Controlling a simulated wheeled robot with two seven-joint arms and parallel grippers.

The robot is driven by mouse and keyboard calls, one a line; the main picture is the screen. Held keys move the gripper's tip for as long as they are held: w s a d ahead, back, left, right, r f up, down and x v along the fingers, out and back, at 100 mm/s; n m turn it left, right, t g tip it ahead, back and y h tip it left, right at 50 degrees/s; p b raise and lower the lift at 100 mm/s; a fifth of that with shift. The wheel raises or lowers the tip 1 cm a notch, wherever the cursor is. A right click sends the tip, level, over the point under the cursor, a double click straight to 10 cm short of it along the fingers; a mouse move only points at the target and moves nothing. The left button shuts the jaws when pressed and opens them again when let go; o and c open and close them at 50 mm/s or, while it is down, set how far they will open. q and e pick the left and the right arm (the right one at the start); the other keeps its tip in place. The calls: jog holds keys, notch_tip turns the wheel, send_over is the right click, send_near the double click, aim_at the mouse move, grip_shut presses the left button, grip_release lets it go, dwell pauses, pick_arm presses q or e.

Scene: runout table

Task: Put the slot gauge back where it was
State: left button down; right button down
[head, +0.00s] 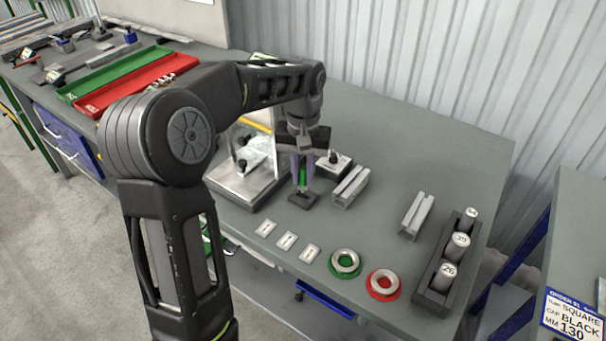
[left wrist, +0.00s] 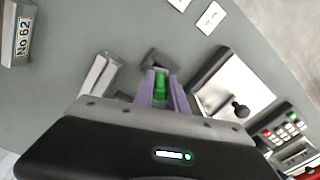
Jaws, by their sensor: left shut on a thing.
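My left gripper (head: 302,180) points straight down over the middle of the table. Its purple fingers are shut on a small green-handled piece with a dark grey foot (head: 302,200), which looks like the slot gauge. In the left wrist view the green handle (left wrist: 160,84) sits between the fingertips (left wrist: 160,92), and the dark foot shows just beyond them. The foot is at or very near the table top; I cannot tell whether it touches. My right gripper is not in view.
A grooved metal block (head: 350,187) stands close right of the gauge; a metal-plated stand (head: 243,180) is close left. White tags (head: 287,241), a green ring (head: 345,263), a red ring (head: 383,284) and a cylinder rack (head: 447,262) lie nearer or right. The back right is clear.

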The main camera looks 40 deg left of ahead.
aim_at(303, 168)
pick_arm(q)
jog(key=shift+f, duration=0.5)
jog(key=shift+f, duration=0.1)
jog(key=shift+f+b, duration=0.35)
jog(key=shift+f, duration=0.05)
jog(key=c, duration=1.3)
grip_release()
jog(key=shift+r, duration=0.1)
jog(key=shift+c, duration=0.2)
jog(key=shift+r+p, duration=0.3)
jog(key=shift+r, duration=0.45)
notch_tip(303, 168, up, 7)
jog(key=shift+f+b, duration=0.1)
jog(key=shift+b, duration=0.2)
